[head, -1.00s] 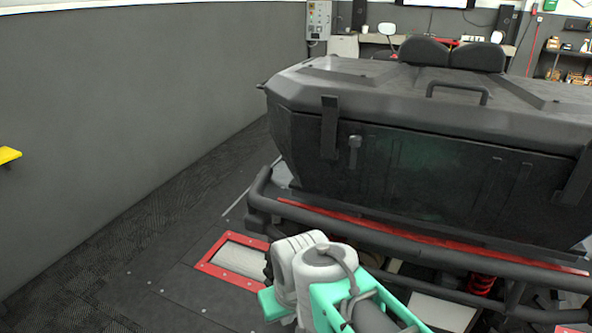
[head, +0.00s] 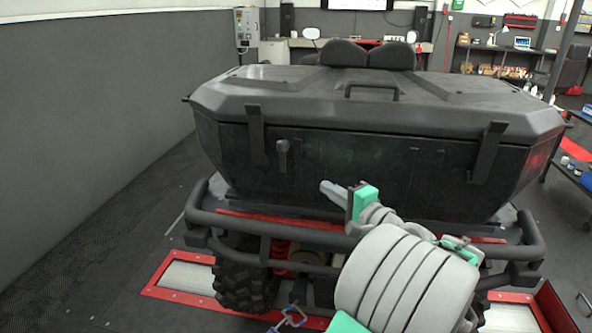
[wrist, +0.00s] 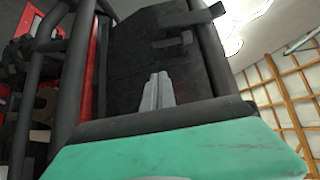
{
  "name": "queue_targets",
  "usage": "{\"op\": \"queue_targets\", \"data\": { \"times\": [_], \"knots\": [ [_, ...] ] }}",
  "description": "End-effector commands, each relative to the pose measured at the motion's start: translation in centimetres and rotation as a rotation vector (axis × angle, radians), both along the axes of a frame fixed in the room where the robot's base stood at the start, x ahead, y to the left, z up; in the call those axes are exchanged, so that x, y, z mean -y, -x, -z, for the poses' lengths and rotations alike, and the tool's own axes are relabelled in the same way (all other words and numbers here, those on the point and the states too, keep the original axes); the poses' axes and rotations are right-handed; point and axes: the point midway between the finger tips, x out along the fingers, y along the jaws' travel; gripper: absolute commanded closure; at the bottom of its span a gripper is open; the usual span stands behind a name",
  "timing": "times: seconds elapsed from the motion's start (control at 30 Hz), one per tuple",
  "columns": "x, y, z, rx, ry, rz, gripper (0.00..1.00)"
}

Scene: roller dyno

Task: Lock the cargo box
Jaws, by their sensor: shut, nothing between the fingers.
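The black cargo box (head: 370,165) sits on the back of a vehicle, and its lid (head: 330,110) is down. A dark strap-like latch (head: 255,135) hangs at the left of its front face and another latch (head: 487,152) at the right. A small grey lever (head: 282,156) stands upright right of the left latch. My gripper (head: 324,187) is shut and empty, in front of the box face, below and right of the lever. In the wrist view its closed fingers (wrist: 157,90) point at the dark box face (wrist: 145,65); a protruding dark part (wrist: 187,40) shows beyond them.
A tubular bumper (head: 215,222) runs below the box, close under my arm. A tyre (head: 247,275) and a red-framed floor roller (head: 185,274) lie below. A grey wall (head: 90,110) stands left, and shelves with items (head: 500,70) are at the back right.

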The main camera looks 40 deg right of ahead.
Motion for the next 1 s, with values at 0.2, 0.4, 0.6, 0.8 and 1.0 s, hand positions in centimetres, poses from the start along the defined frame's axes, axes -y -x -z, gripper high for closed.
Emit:
{"op": "queue_targets", "data": {
  "times": [0.2,0.4,0.6,0.8,1.0],
  "knots": [
    [1.0,-0.6,-0.8,0.037,-0.023,0.017,1.0],
    [1.4,-4.8,-0.9,0.036,-0.023,0.013,1.0],
    [1.9,-9.2,-0.9,0.035,-0.021,0.014,1.0],
    [0.0,-11.5,-0.9,0.035,-0.019,0.017,1.0],
    [-0.4,-12.1,-0.7,0.034,-0.019,0.019,1.0]
  ]
}}
